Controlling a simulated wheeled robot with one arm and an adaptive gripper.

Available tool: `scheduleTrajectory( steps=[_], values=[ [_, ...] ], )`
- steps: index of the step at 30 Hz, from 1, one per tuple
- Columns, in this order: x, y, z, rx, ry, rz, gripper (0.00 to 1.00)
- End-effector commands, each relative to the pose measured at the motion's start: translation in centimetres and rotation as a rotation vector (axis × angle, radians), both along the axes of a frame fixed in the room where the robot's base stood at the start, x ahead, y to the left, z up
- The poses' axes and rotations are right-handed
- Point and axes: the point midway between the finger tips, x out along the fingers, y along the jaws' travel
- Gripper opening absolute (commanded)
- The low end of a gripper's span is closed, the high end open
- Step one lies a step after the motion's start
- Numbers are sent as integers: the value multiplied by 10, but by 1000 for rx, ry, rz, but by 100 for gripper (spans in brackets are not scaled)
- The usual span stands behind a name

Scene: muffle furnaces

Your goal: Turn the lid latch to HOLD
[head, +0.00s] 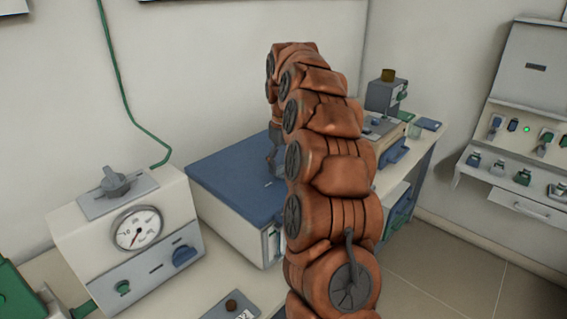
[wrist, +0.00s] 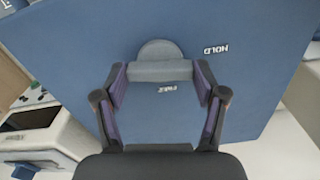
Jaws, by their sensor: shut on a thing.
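The lid latch (wrist: 160,50) is a grey round disc with a thick grey bar across it, on the blue lid (wrist: 95,40). My gripper (wrist: 160,74) is shut on the latch bar, one finger at each end. The bar lies roughly level across the wrist view. A label reading HOLD (wrist: 216,49) is to the right of the disc, and a second small label, likely FREE (wrist: 169,88), is just below the bar. In the head view the blue lid (head: 225,172) tops a white box; my arm hides the latch and most of my gripper.
A white gauge unit (head: 135,225) with a dial and knobs stands left of the box. A grey device (head: 384,97) stands on the bench behind my arm. Floor (head: 455,265) is clear at lower right.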

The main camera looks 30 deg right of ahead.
Motion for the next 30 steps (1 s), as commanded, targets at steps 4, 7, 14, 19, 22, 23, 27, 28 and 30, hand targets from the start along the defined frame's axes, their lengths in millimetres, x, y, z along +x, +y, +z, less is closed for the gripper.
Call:
scheduleTrajectory(
  steps=[4,7,14,19,22,23,27,28,30],
  values=[
    [0,0,0,0,2,85,36],
    [0,0,0,0,2,129,36],
    [0,0,-1,0,2,186,36],
    [0,0,-1,0,1,197,36],
    [0,0,-1,0,1,198,36],
    [0,0,-1,0,2,198,36],
    [0,0,-1,0,1,198,36],
    [0,0,-1,0,1,198,36],
    [0,0,-1,0,1,198,77]
  ],
)
